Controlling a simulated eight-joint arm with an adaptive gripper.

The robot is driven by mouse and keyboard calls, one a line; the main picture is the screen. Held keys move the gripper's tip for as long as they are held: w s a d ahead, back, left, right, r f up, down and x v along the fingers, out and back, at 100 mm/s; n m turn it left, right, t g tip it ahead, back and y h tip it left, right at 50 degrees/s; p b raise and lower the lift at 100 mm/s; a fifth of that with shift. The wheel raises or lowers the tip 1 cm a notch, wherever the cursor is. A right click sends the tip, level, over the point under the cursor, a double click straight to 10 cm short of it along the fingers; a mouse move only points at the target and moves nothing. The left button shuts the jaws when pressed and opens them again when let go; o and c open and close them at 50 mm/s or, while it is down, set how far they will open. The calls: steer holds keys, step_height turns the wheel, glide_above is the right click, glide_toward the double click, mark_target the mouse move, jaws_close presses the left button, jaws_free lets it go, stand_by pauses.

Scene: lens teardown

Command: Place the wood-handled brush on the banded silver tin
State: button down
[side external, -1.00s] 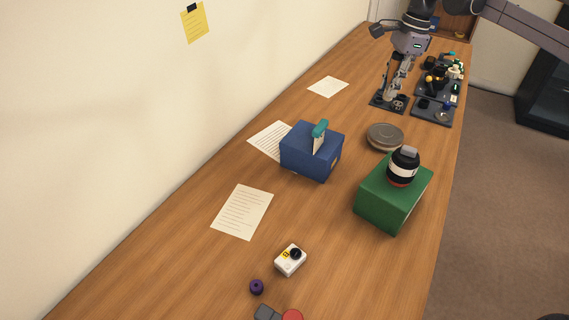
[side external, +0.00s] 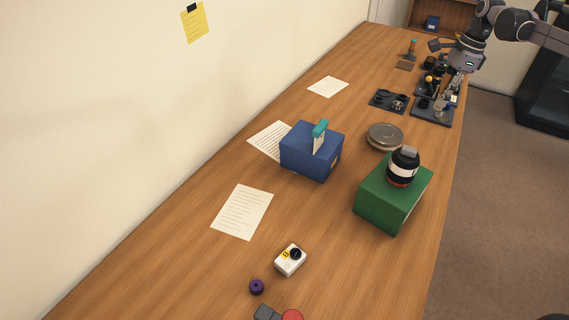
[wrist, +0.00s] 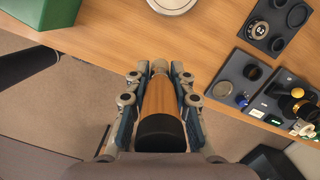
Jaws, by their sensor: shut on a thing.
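My gripper (wrist: 160,90) is shut on the wood-handled brush (wrist: 161,98) in the wrist view, with an orange-brown wooden barrel and a black end facing the camera. In the side view my gripper (side external: 448,98) is above the dark parts trays at the table's right edge; the brush is too small to make out there. The banded silver tin (side external: 385,136) is a low round tin with a closed lid, flat on the table, left of and nearer the camera than my gripper. Part of it shows at the top of the wrist view (wrist: 172,3). Nothing lies on its lid.
A green box (side external: 388,205) with a dark jar (side external: 403,167) on it stands in front of the tin. A blue box (side external: 306,160) with a teal-topped item is to its left. A dark tray (side external: 389,101) lies behind the tin. The wrist view shows floor beneath my gripper.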

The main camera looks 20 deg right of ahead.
steer(key=w+a+f, duration=0.2)
steer(key=a, duration=0.1)
steer(key=w+a+f, duration=0.2)
steer(key=a, duration=0.1)
steer(key=w+a+f, duration=0.2)
steer(key=a+f, duration=0.1)
steer(key=shift+w+a, duration=0.1)
steer(key=shift+a, duration=0.25)
steer(key=shift+f, duration=2.1)
steer(key=shift+f, duration=0.1)
steer(key=c, duration=1.2)
jaws_free()
steer(key=shift+o, duration=0.2)
